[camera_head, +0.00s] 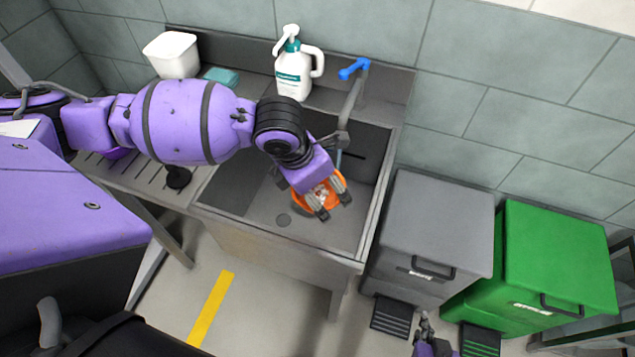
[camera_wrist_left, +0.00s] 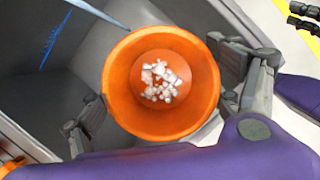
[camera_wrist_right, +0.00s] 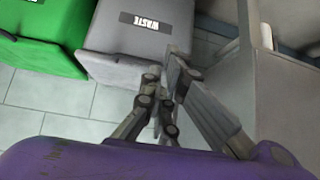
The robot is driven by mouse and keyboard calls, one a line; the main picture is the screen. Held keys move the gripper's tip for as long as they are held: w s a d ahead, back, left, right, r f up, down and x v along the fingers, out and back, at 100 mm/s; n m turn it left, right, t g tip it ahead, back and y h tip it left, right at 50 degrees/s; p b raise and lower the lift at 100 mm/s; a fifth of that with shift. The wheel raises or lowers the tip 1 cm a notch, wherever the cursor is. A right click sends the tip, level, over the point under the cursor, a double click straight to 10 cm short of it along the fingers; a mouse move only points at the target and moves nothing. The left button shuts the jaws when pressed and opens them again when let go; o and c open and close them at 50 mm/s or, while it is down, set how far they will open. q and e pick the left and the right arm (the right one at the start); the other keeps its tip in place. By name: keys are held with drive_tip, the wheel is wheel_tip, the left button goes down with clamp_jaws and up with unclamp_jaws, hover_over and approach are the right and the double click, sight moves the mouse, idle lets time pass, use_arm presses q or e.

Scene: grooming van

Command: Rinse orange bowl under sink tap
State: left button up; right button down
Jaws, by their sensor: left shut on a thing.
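The orange bowl (camera_head: 337,181) is inside the sink basin (camera_head: 283,219), below the tap (camera_head: 349,110). My left gripper (camera_head: 333,205) is shut on the bowl, with a finger on each side of it in the left wrist view. That view looks into the bowl (camera_wrist_left: 119,92), where a clump of white bits (camera_wrist_left: 160,82) lies on the bottom. A thin bluish stream (camera_wrist_left: 98,12) runs to the bowl's rim there. My right gripper (camera_head: 425,326) is low, in front of the bins; its fingers (camera_wrist_right: 160,95) look closed together and empty.
A white pump bottle (camera_head: 293,75), a white tub (camera_head: 172,55) and a teal sponge (camera_head: 221,76) stand along the sink's back. A grey waste bin (camera_head: 436,225) and a green bin (camera_head: 555,260) stand right of the sink. The drainboard (camera_head: 150,178) is at left.

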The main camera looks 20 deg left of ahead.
sight(322, 197)
use_arm(q)
drive_tip(key=b+x, duration=0.1)
drive_tip(key=x, duration=0.1)
drive_tip(key=a+b+x, duration=0.1)
drive_tip(key=x, duration=0.1)
drive_tip(key=b+x, duration=0.1)
drive_tip(key=x, duration=0.2)
drive_tip(key=shift+w+a+f, duration=0.1)
drive_tip(key=shift+w+f, duration=0.05)
drive_tip(key=w+b, duration=0.3)
drive_tip(key=w, duration=0.9)
drive_tip(key=shift+w+d+r, duration=0.25)
drive_tip(key=shift+r, duration=0.05)
use_arm(e)
wheel_tip(322, 197, down, 6)
drive_tip(key=s+d, duration=0.2)
drive_tip(key=shift+s+g, duration=0.25)
drive_tip(key=shift+g, duration=0.05)
drive_tip(key=shift+s+f, duration=0.15)
use_arm(q)
drive_tip(key=shift+a, duration=0.3)
use_arm(e)
drive_tip(key=shift+s+h, duration=0.2)
drive_tip(key=shift+h, duration=0.1)
use_arm(q)
drive_tip(key=shift+a, duration=0.35)
use_arm(e)
drive_tip(key=shift+w+r, duration=0.1)
drive_tip(key=shift+r, duration=0.1)
